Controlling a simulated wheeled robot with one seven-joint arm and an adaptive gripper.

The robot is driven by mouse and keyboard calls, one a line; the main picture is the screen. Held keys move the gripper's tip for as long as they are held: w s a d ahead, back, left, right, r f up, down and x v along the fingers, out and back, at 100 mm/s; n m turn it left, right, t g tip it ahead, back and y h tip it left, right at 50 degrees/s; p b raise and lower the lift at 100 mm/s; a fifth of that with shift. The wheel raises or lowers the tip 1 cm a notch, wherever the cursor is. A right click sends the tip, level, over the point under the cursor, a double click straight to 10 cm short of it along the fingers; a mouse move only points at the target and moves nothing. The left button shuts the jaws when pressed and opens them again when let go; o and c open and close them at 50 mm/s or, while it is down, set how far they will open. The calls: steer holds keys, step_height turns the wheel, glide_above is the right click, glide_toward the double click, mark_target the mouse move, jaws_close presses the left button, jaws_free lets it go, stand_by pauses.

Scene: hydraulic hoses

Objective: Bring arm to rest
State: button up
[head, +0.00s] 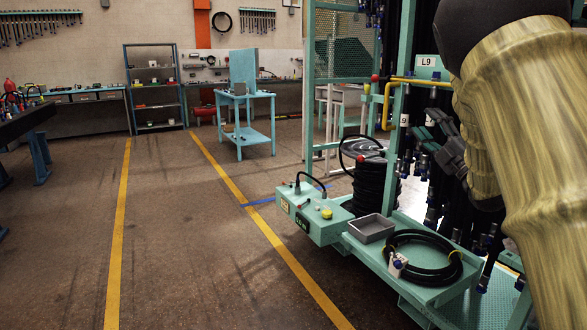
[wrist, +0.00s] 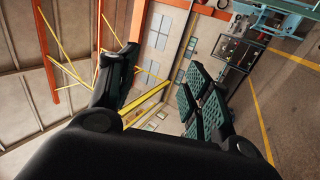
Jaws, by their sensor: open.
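My arm (head: 525,130), sleeved in a tan, streaked cover, fills the right side of the head view, bent at a black joint at the top. My gripper (head: 447,145) shows only partly there, dark against the dark hoses behind it. In the wrist view my gripper (wrist: 160,92) is open, its two black fingers wide apart with green ribbed pads on the right one. Nothing is between the fingers. That view is tilted and looks across the hall to a far wall.
A green hose rack (head: 395,125) labelled L9 stands close behind my arm. The floor (head: 190,260) to the left is clear.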

step_height(320, 180, down, 30)
steer(key=s+m+g+h, duration=0.1)
steer(key=m+g+h, duration=0.2)
steer(key=m+h, duration=0.7)
steer(key=s+a+f+m+g, duration=0.1)
steer(key=s+f+m+g, duration=0.1)
steer(key=s+f, duration=0.55)
steer(key=s+a+f+m+g+h, duration=0.1)
steer(key=s+f+m+g, duration=0.25)
steer(key=f, duration=0.75)
steer(key=s+a+f+m+g, duration=0.1)
steer(key=s+f+m+g, duration=0.1)
steer(key=s+f, duration=0.6)
steer(key=s+a+f+m+g, duration=0.2)
steer(key=s+f+g, duration=0.1)
steer(key=s+f, duration=0.5)
steer(key=s+a+f+m+g, duration=0.1)
steer(key=s+a+f+g, duration=0.2)
steer(key=s+f, duration=0.5)
steer(key=s+a+f+m+g, duration=0.1)
steer(key=s+a+g, duration=0.15)
steer(key=s, duration=0.75)
steer(key=s+a+f+m+g, duration=0.1)
steer(key=s+a+m+g, duration=0.15)
steer(key=s, duration=0.75)
step_height(320, 180, up, 20)
steer(key=p, duration=2)
steer(key=shift+r+n, duration=0.25)
steer(key=shift+n, duration=0.15)
